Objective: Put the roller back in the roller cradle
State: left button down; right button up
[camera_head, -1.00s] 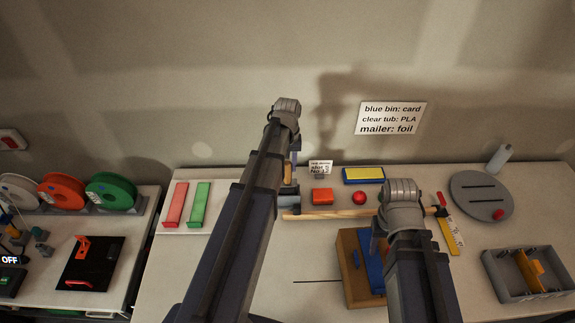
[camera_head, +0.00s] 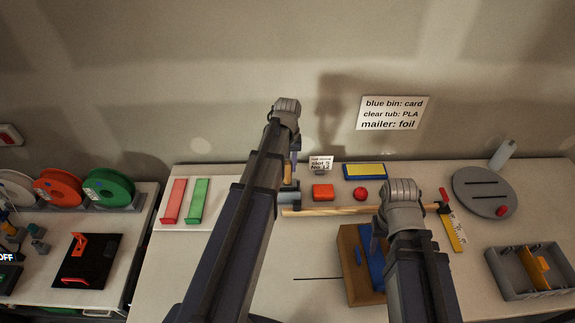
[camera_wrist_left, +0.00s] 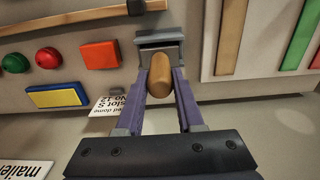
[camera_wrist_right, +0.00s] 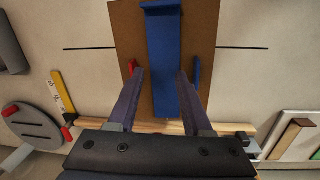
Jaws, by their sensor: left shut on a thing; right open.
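My left gripper (camera_head: 290,181) is shut on a tan wooden cylinder, seemingly the roller or its handle (camera_wrist_left: 160,76), which also shows beside the left arm in the head view (camera_head: 287,172). A grey block (camera_wrist_left: 160,42) sits at the cylinder's far end. I cannot tell whether that block is the roller's head or the cradle, or whether the two touch. My right gripper (camera_wrist_right: 159,76) is open, with its fingers on either side of a blue strip (camera_wrist_right: 165,55) on a brown board (camera_wrist_right: 202,25). I cannot tell whether the fingers touch it.
A long wooden rod (camera_head: 330,211) lies across the bench between the grippers. Behind it are a red block (camera_head: 323,191), a red ball (camera_head: 360,194) and a yellow-blue pad (camera_head: 365,171). A grey disc (camera_head: 482,193) and grey tray (camera_head: 500,275) stand right. Red and green strips lie left.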

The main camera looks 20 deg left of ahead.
pick_arm(q)
jog(key=shift+f+b, duration=1.1)
jog(key=shift+f, duration=0.05)
pick_arm(e)
jog(key=shift+f, duration=1.2)
pick_arm(q)
jog(key=shift+c, duration=2.3)
grip_release()
jog(key=shift+r, duration=0.1)
pick_arm(e)
jog(key=shift+r, duration=0.1)
pick_arm(q)
jog(key=shift+r, duration=0.1)
pick_arm(e)
jog(key=shift+r, duration=0.15)
pick_arm(q)
notch_tip(320, 180, up, 8)
jog(key=p, duration=0.8)
jog(key=shift+f, duration=0.2)
pick_arm(e)
notch_tip(320, 180, up, 8)
jog(key=shift+f, duration=0.25)
